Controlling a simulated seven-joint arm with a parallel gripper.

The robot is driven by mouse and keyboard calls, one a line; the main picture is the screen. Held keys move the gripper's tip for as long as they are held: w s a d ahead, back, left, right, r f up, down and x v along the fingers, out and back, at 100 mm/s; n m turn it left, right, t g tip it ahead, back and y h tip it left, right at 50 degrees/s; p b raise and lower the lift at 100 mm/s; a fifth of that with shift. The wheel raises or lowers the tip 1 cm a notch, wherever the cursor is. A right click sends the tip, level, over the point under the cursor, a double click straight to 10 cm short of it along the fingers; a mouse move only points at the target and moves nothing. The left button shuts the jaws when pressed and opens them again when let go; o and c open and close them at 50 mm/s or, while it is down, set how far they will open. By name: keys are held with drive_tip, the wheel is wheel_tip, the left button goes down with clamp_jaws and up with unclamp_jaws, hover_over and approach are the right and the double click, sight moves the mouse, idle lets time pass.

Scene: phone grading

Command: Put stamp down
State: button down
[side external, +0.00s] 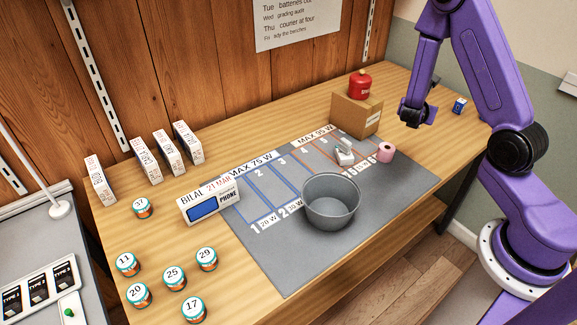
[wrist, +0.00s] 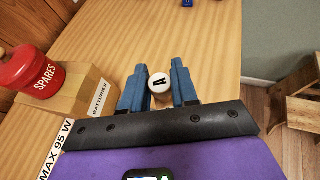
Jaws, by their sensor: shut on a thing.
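In the wrist view, my gripper (wrist: 158,87) has its two blue fingers closed on a small white round stamp (wrist: 159,82) with a black letter A on its top. The stamp sits between the fingertips over bare wood. In the side view my gripper (side external: 416,118) points down over the back right of the table, right of the cardboard box, and the stamp cannot be made out there. Whether the stamp touches the table cannot be told.
The cardboard box (side external: 357,115) carries a red spares tin (side external: 360,86). A small blue item (side external: 459,105) stands to the right. The grey mat (side external: 285,262) holds a grey bowl (side external: 331,203), a white item (side external: 344,152) and a pink roll (side external: 385,152). Bare wood lies around my gripper.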

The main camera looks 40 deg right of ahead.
drive_tip(key=w+a+n+t+y, duration=0.2)
drive_tip(key=a+n, duration=0.1)
drive_tip(key=a, duration=0.7)
drive_tip(key=w+a+n+t+y, duration=0.1)
drive_tip(key=w+a+n+t, duration=0.1)
drive_tip(key=a, duration=0.9)
drive_tip(key=w+a+n+t+y, duration=0.2)
drive_tip(key=w+a+n, duration=0.1)
drive_tip(key=a, duration=0.7)
drive_tip(key=w+f, duration=0.3)
drive_tip(key=w, duration=0.1)
drive_tip(key=w+a+f, duration=0.1)
drive_tip(key=w+f, duration=0.2)
drive_tip(key=w, duration=0.1)
drive_tip(key=w+a+f, duration=0.1)
drive_tip(key=w+f, duration=0.2)
drive_tip(key=w, duration=0.1)
drive_tip(key=shift+w+a, duration=0.25)
drive_tip(key=shift+w, duration=0.15)
drive_tip(key=shift+w+f, duration=0.2)
drive_tip(key=shift+f, duration=1.65)
drive_tip(key=c, duration=0.9)
unclamp_jaws()
drive_tip(key=shift+f, duration=0.1)
drive_tip(key=shift+o, duration=0.2)
